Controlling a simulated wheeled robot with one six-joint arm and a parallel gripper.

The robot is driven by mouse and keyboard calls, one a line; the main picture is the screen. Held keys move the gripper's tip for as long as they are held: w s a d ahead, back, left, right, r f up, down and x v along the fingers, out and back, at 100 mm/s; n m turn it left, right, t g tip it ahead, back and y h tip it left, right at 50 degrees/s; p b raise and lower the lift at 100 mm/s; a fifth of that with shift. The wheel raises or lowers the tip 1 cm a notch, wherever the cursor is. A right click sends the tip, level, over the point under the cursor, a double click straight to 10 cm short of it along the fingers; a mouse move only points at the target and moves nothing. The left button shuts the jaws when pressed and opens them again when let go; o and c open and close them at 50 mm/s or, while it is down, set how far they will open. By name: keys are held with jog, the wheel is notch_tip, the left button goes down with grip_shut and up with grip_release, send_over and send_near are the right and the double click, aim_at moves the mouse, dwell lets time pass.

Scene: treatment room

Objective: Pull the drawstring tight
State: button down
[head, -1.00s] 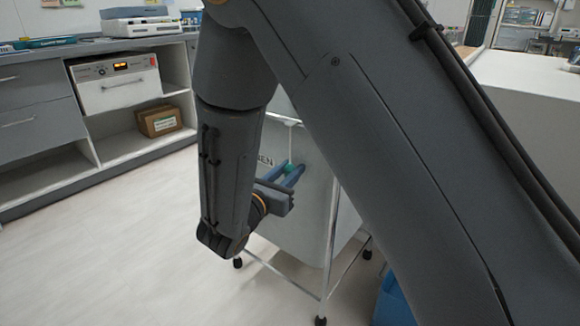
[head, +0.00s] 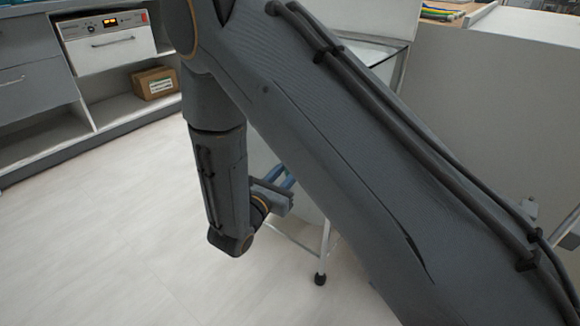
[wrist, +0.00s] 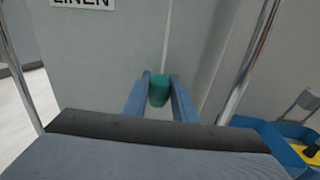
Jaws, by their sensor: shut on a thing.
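My gripper (wrist: 159,92) is shut on a green toggle (wrist: 159,90), which sits between its two blue fingers in the wrist view. A pale drawstring cord (wrist: 165,45) runs up from the toggle along the front of the grey-white linen bag (wrist: 100,50). The bag carries a "LINEN" label (wrist: 83,3). In the head view my gripper (head: 287,180) shows just in front of the bag (head: 262,158). My arm hides most of the bag there, and the toggle cannot be made out. The bag's mouth is not clearly visible.
A chrome frame (wrist: 252,58) stands around the bag; its castered leg (head: 324,250) shows in the head view. A blue container (wrist: 275,135) with a yellow item is at right. Left are open shelves with a cardboard box (head: 155,83). The floor at left is clear.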

jog(key=shift+f, duration=0.3)
jog(key=c, duration=1.5)
grip_release()
jog(key=shift+f, duration=0.1)
jog(key=shift+o, duration=0.2)
jog(key=shift+a, duration=0.1)
jog(key=p+v, duration=0.2)
jog(key=v, duration=0.5)
jog(key=shift+s, duration=0.35)
jog(key=shift+a, duration=0.1)
